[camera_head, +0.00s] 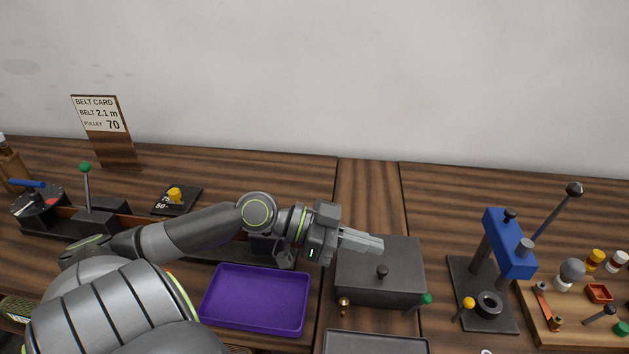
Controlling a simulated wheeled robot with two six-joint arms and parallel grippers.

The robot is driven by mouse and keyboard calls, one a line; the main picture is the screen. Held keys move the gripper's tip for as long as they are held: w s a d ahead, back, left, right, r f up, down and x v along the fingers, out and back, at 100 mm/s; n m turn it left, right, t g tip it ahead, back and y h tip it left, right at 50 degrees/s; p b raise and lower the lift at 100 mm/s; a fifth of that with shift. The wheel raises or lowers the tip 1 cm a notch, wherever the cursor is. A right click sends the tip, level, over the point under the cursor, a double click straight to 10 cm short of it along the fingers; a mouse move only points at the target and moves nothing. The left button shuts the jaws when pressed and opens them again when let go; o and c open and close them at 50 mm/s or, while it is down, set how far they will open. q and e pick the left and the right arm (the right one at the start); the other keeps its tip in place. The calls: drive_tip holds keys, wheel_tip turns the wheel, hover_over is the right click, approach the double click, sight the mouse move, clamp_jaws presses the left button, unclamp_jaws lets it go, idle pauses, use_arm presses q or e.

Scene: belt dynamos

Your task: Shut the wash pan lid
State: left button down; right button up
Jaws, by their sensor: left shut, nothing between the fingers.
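The wash pan appears to be the dark grey box (350,291) right of centre, with a flat dark lid (405,255) on top. A small black knob (382,271) stands on the lid. The lid looks level on the pan; I see no gap, but its far left part is hidden behind my gripper. My left gripper (378,243) reaches in from the left, its fingers shut and empty, over the back left part of the lid. I cannot tell if the fingers touch it. My right gripper is out of view.
A purple tray (256,297) lies left of the pan, and a grey tray (375,343) in front. A green-tipped lever (426,299) and a brass knob (344,302) are at the pan's front. A blue press (508,243) stands right. A belt card (100,116) stands back left.

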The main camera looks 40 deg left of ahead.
use_arm(q)
drive_tip(key=shift+s+a, duration=0.45)
drive_tip(key=shift+a, duration=0.2)
drive_tip(key=shift+s+a+r+p, duration=0.25)
drive_tip(key=shift+a+p, duration=0.1)
drive_tip(key=shift+p, duration=0.1)
drive_tip(key=shift+p+v, duration=0.65)
drive_tip(key=shift+v, duration=0.25)
drive_tip(key=shift+p+v, duration=2.35)
drive_tip(key=shift+p, duration=0.75)
drive_tip(key=shift+s, duration=0.1)
drive_tip(key=shift+f, duration=0.15)
